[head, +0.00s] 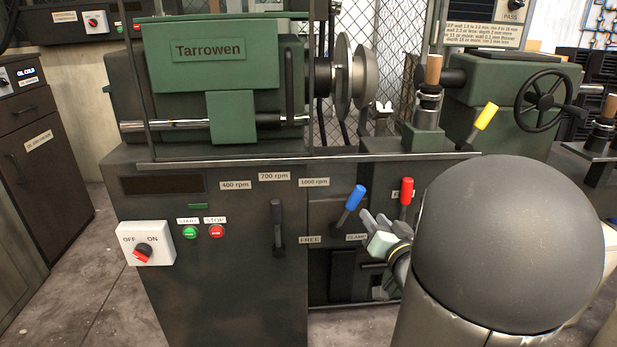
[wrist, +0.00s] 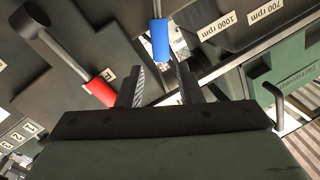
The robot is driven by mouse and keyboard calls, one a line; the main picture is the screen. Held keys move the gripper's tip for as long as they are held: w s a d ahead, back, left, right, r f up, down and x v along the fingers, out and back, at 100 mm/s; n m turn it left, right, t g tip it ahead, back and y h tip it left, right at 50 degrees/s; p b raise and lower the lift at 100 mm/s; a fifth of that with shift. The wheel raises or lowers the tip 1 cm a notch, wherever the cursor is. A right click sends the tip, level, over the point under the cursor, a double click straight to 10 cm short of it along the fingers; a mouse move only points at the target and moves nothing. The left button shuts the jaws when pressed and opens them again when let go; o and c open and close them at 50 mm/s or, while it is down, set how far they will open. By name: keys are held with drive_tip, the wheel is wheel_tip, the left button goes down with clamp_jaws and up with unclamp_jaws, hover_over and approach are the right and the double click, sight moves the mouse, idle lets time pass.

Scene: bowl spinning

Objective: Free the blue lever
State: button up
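The blue lever (head: 355,197) stands on the dark front of the lathe, leaning to the upper right. The FREE label (head: 310,239) is to its lower left and the CLAMP label (head: 356,237) is just below it. My gripper (head: 369,218) is just right of and below the blue handle. In the wrist view my gripper (wrist: 160,70) is open, and the blue lever's handle (wrist: 160,42) lines up with the gap between the fingers. The handle's end is near the fingertips; I cannot tell whether it is between them. No contact shows.
A red lever (head: 406,192) stands close to the right of my gripper; it also shows beside the left finger in the wrist view (wrist: 101,88). A yellow-handled lever (head: 485,117) is higher right. A black lever (head: 277,222) is left. The lathe bed edge (head: 300,159) runs above.

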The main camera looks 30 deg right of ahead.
sight(359, 199)
drive_tip(key=p+x, duration=0.5)
drive_tip(key=x, duration=0.4)
drive_tip(key=shift+w+d+f, duration=0.1)
drive_tip(key=shift+w, duration=0.3)
drive_tip(key=shift+w+d, duration=0.1)
drive_tip(key=shift+w, duration=0.45)
clamp_jaws()
